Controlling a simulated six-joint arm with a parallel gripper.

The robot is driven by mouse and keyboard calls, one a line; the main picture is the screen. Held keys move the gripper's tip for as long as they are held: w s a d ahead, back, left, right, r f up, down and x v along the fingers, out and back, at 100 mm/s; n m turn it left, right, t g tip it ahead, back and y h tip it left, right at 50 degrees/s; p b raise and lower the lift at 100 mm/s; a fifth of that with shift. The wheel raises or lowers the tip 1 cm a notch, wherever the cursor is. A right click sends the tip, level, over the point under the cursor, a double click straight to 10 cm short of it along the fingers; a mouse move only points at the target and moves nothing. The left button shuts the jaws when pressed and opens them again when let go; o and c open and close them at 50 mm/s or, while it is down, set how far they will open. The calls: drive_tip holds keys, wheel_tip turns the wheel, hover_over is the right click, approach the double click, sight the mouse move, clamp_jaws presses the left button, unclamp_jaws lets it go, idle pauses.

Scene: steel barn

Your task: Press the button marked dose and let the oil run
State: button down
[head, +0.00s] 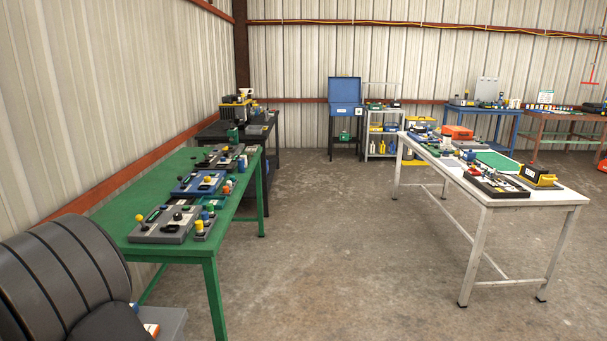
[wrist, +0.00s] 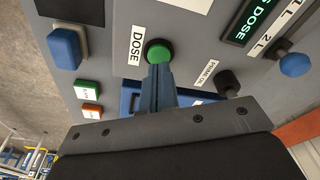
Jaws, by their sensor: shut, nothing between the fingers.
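A round green button (wrist: 158,50) sits on a grey panel (wrist: 195,52) in the wrist view, beside a white label reading DOSE (wrist: 136,45). My gripper (wrist: 158,72) is shut and empty, its fingers pointing at the green button. The fingertips overlap the button's lower edge in the picture; I cannot tell whether they touch it or whether it is pressed in. A dark display (wrist: 250,22) with green letters ending in DOSE is at the upper right. No oil shows in the wrist view. My gripper does not show in the head view.
Near my fingers are a black knob (wrist: 229,82), a blue knob (wrist: 294,64) and a square blue button (wrist: 66,47). In the head view, a green table (head: 125,218) bears several control panels. A white table (head: 558,197) stands right, with clear floor between.

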drive_tip(key=shift+f, duration=0.9)
drive_tip(key=shift+r, duration=0.1)
idle(0.3)
wheel_tip(320, 180, up, 7)
drive_tip(key=shift+r, duration=0.2)
idle(0.6)
idle(0.5)
